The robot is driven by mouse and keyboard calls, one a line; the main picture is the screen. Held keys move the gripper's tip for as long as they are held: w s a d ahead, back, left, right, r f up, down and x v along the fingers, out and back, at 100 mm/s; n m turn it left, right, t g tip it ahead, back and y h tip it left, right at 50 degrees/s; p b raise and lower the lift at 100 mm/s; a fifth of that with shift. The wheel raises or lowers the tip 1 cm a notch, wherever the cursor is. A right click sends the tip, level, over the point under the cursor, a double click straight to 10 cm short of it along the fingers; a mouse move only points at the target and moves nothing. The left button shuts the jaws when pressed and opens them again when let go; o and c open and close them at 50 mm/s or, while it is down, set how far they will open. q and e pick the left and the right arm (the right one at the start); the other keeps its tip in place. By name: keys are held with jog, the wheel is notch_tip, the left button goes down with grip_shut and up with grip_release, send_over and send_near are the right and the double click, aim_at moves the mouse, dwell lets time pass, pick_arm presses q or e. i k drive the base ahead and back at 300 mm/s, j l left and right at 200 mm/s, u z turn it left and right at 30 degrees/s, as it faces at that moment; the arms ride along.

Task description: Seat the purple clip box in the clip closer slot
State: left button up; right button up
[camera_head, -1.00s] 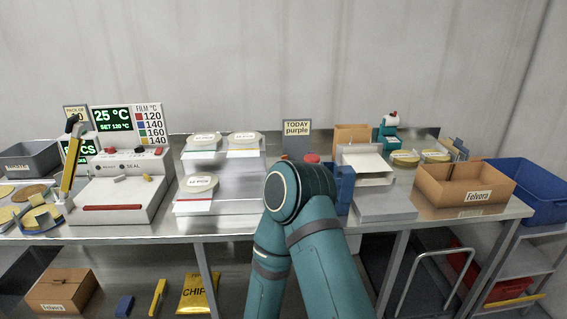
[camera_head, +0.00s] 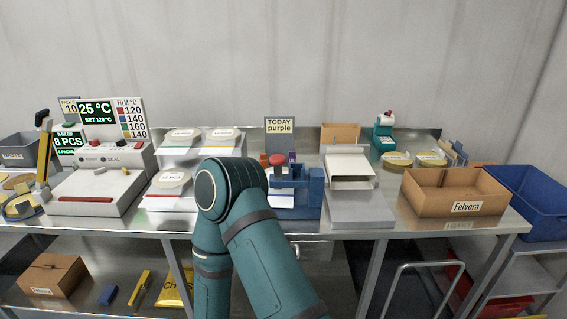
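A blue device with a red knob (camera_head: 277,161), which looks like the clip closer (camera_head: 309,196), stands on the steel table right of the arm. A small purple patch (camera_head: 292,157), possibly the purple clip box, shows behind it beside an orange one (camera_head: 264,159); both are mostly hidden. The slot cannot be made out. One teal arm of mine rises from the bottom centre and covers the area left of the device. Neither gripper shows; the arm's far end is hidden behind its own bend.
A sign (camera_head: 280,125) reads "TODAY purple". A grey chute-like unit (camera_head: 358,207) stands right of the device, then an open cardboard box (camera_head: 433,198) and a blue bin (camera_head: 532,201). A sealer (camera_head: 97,196) is at left.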

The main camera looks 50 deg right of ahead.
aim_at(309, 185)
jog(key=k+l+u, duration=0.15)
jog(key=l, duration=0.25)
jog(key=k+l+u, duration=0.2)
jog(key=k+l, duration=0.75)
jog(key=l, duration=0.15)
jog(key=l+u, duration=0.05)
